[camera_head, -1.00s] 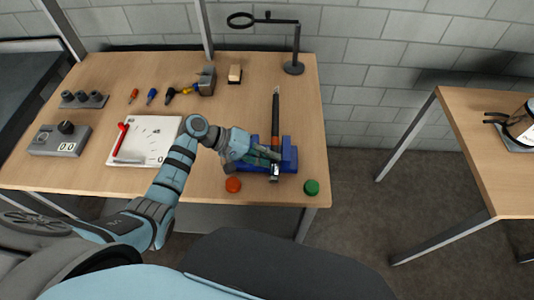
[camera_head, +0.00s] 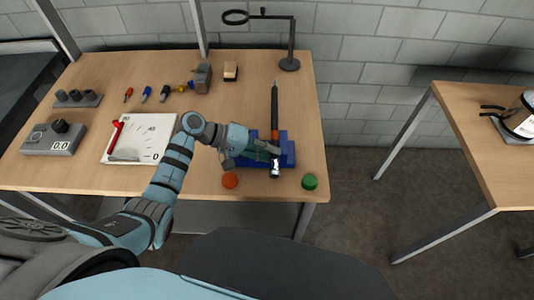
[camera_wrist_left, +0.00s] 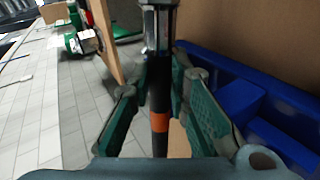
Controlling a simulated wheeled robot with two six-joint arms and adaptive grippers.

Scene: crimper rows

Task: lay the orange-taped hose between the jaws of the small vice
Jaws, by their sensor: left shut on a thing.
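The hose (camera_head: 274,108) is black with an orange tape band (camera_head: 275,135) and a shiny metal end (camera_head: 275,168) towards the table's front edge. My left gripper (camera_head: 268,149) is shut on it near the tape. The small blue vice (camera_head: 289,154) is under the gripper and hose, partly hidden by them. In the left wrist view the hose (camera_wrist_left: 160,142) runs between the green fingers, with the vice (camera_wrist_left: 238,98) close on the right. I cannot tell whether the hose lies between the jaws or above them. My right gripper is not in view.
An orange disc (camera_head: 230,181) and a green disc (camera_head: 308,182) lie at the table's front edge near the vice. A magnifier stand (camera_head: 290,64) stands behind. A white board (camera_head: 140,137), a grey box with a dial (camera_head: 53,138) and several small tools lie left.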

